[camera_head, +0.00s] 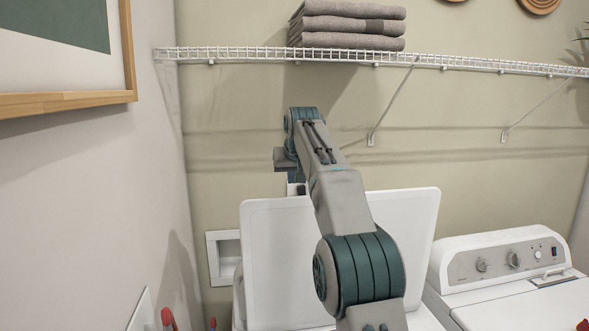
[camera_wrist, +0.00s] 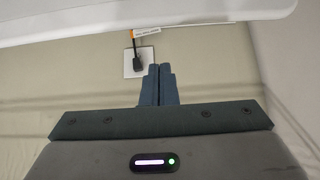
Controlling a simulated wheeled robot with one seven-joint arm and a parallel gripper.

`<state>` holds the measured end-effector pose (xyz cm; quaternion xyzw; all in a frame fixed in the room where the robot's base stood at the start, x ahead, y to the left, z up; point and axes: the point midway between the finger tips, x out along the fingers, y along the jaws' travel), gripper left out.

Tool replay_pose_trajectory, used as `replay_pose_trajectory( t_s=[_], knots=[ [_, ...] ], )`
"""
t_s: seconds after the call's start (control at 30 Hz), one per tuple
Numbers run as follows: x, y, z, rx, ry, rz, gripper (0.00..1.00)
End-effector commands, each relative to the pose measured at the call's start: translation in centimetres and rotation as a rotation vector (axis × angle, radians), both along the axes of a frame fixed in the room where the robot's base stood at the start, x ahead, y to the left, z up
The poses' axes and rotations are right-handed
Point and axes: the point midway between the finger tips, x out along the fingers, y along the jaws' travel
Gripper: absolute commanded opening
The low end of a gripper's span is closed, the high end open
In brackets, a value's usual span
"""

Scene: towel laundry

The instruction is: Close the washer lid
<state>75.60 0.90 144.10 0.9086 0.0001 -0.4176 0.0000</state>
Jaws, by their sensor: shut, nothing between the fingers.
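The white washer lid (camera_head: 275,255) stands open and upright in the head view, partly hidden behind my arm. My gripper (camera_head: 297,188) is at the lid's top edge, left of its middle, and its fingertips are hard to make out there. In the wrist view my gripper (camera_wrist: 158,70) has its two dark blue fingers together with nothing between them. A white edge, which looks like the lid (camera_wrist: 150,18), crosses the top of the wrist view. The fingertips show below this edge, apart from it in the picture. The washer body is mostly hidden.
A wire shelf (camera_head: 250,54) with folded grey towels (camera_head: 347,25) is above. A white dryer (camera_head: 510,262) stands at right. A recessed wall box (camera_head: 226,257) is left of the lid. A wall outlet with a black plug (camera_wrist: 138,62) lies beyond the fingers.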

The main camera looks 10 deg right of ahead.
Motion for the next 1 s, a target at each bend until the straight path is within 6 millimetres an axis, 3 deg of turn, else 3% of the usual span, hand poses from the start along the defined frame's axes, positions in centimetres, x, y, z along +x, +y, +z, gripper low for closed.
replay_pose_trajectory(
  t_s=[0.2,0.6,1.0],
  knots=[
    [2.9,0.0,-3.3,0.0,0.001,0.0,0.0],
    [-0.4,0.0,-3.2,0.0,-0.001,0.0,0.0],
    [-1.2,0.0,-3.3,0.0,-0.001,0.0,0.0]
  ],
)
